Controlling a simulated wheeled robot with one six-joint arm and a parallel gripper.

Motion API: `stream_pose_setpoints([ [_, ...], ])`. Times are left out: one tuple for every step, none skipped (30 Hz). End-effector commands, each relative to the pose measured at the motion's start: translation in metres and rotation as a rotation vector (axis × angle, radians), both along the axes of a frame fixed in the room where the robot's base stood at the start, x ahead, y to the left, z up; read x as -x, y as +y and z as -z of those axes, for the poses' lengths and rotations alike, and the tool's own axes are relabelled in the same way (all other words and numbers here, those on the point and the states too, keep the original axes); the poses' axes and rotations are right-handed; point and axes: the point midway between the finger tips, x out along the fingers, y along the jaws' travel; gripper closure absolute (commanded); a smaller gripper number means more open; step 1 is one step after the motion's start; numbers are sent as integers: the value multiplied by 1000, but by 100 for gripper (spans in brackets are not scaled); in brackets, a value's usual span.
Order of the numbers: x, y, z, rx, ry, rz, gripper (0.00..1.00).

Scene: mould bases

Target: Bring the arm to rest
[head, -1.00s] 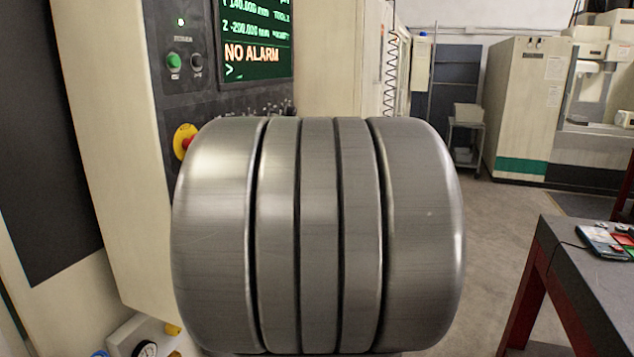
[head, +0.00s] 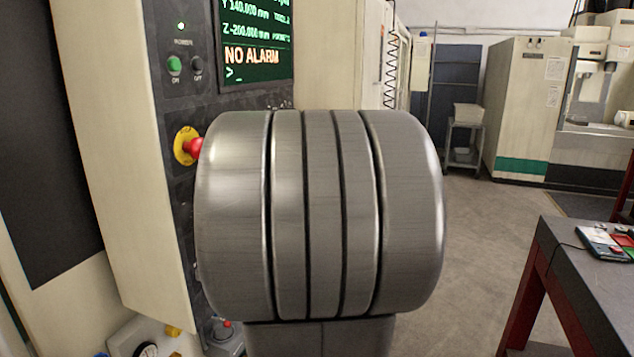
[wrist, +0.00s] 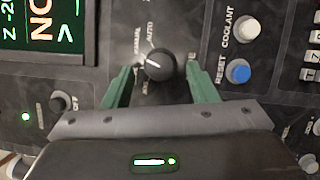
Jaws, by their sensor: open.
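My gripper (wrist: 158,70) shows in the wrist view with its two green fingers apart and nothing held between them. It faces a machine control panel. A black rotary mode knob (wrist: 159,65) appears between the fingertips; I cannot tell how far they are from it. In the head view my own grey arm joint fills the middle and hides the gripper.
The control panel carries a red emergency stop (head: 194,147), a green button (head: 174,64) and a screen (head: 256,40) reading NO ALARM. A blue button (wrist: 238,72) sits right of the knob. A dark table (head: 590,265) stands at right, with open floor between.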

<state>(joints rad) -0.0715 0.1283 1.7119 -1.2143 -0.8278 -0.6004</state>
Motion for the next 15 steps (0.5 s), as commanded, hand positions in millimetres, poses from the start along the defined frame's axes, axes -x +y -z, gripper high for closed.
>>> stream_pose_setpoints([
  [5,-7,3,1,0,5,48],
  [8,-11,3,1,0,5,48],
  [13,-16,3,1,-2,5,48],
  [16,-20,4,1,-1,6,48],
  [20,-23,4,1,0,5,48],
  [24,-28,4,1,0,5,48],
  [27,-31,5,1,-1,5,48],
  [30,-35,5,1,-1,5,48],
  [34,-39,5,1,0,5,48],
  [37,-43,6,1,0,5,48],
  [40,-46,6,1,0,5,48],
  [44,-50,7,1,0,5,48],
  [47,-53,7,1,0,5,48],
  [50,-56,7,1,0,4,48],
  [53,-61,7,1,0,5,48],
])
